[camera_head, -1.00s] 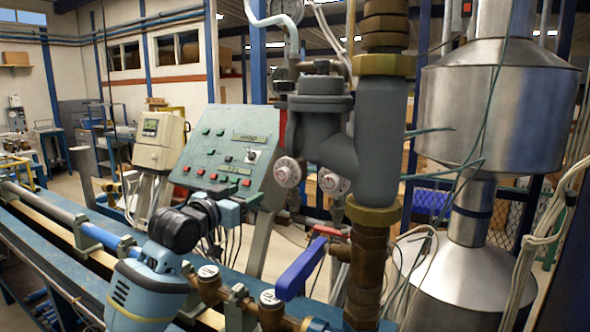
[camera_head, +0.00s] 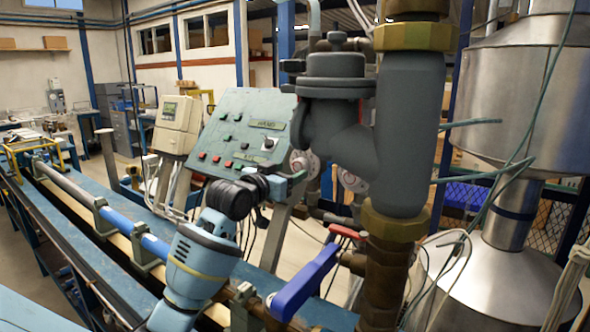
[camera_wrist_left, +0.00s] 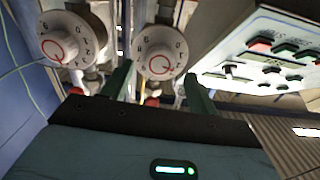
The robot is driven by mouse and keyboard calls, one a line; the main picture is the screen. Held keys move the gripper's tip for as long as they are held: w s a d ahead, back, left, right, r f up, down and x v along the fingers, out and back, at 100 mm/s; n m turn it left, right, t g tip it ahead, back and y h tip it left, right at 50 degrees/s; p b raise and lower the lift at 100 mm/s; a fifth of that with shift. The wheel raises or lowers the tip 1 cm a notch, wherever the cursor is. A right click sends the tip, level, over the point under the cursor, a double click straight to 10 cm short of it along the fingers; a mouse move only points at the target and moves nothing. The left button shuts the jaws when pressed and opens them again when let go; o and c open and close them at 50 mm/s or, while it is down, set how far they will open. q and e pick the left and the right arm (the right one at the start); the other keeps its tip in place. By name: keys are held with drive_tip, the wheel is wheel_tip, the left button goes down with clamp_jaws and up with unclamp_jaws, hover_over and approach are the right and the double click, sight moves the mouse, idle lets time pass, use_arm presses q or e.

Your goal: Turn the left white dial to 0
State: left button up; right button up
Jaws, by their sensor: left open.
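The left white dial (camera_head: 304,163) sits beside the panel's right edge, partly hidden by the grey valve body. In the left wrist view, where the picture seems turned over, this dial (camera_wrist_left: 160,51) is the one nearer the panel, with a red ring mark and dark numerals. My left gripper (camera_head: 288,181) is just below and left of it. Its two green fingers (camera_wrist_left: 160,86) are open, one to each side below the dial, with nothing between them; contact cannot be judged. The right white dial (camera_head: 352,181) also shows in the wrist view (camera_wrist_left: 66,38). My right gripper is not seen.
A green control panel (camera_head: 238,132) with buttons stands left of the dials. A thick grey valve and pipe (camera_head: 405,130) stand close on the right. A blue lever (camera_head: 304,280) sticks out below. A blue bench (camera_head: 75,250) runs along the left.

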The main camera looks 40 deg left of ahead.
sight(298, 167)
use_arm(q)
drive_tip(key=shift+w+a, duration=0.15)
drive_tip(key=shift+w, duration=1.6)
drive_tip(key=c, duration=1)
drive_tip(key=shift+n, duration=0.4)
drive_tip(key=n, duration=0.5)
drive_tip(key=shift+n, duration=0.3)
drive_tip(key=n, duration=0.5)
drive_tip(key=shift+n, duration=0.4)
